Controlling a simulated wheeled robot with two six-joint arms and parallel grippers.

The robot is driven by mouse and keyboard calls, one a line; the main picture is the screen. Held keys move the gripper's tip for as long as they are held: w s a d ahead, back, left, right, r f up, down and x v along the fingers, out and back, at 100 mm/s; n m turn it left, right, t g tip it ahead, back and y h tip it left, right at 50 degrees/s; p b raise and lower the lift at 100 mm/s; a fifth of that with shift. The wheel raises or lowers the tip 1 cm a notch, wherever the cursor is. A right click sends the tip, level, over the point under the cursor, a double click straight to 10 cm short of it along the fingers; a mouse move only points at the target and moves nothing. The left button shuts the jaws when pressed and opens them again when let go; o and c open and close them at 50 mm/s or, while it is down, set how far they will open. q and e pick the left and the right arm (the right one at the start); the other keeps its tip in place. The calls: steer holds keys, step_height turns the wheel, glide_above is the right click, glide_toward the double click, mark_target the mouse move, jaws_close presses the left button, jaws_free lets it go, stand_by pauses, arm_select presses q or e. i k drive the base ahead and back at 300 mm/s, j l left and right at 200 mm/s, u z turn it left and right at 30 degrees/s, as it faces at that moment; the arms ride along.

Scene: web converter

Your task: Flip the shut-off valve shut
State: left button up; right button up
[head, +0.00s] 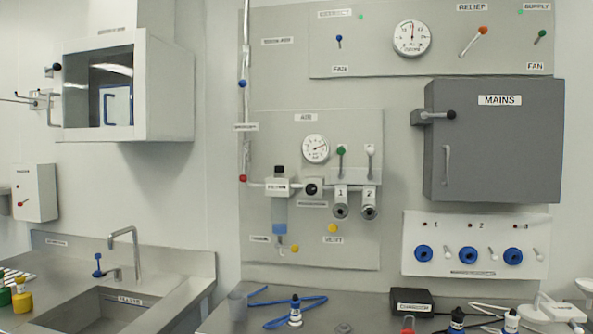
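No label that I can read clearly marks the shut-off valve. A vertical pipe (246,60) runs down the left of the grey wall panel, with a blue knob (242,84) and a red knob (242,178) on it. A small label (245,127) between them is too blurred to read. The pipe turns right at the bottom to a filter (279,187), a round black knob (312,189), and two levers, one green-tipped (341,151) and one white-tipped (370,150). Their outlets are marked 1 and 2. Neither of my grippers is in view.
A grey MAINS box (492,140) juts out at right, above a panel with blue sockets (424,254). A wall cabinet (167,90) juts out at left, above a sink (105,310). Bottles, a blue hose (290,312) and a black box (397,301) crowd the bench below.

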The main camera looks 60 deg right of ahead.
mark_target(243, 177)
steer(key=z, duration=1.7)
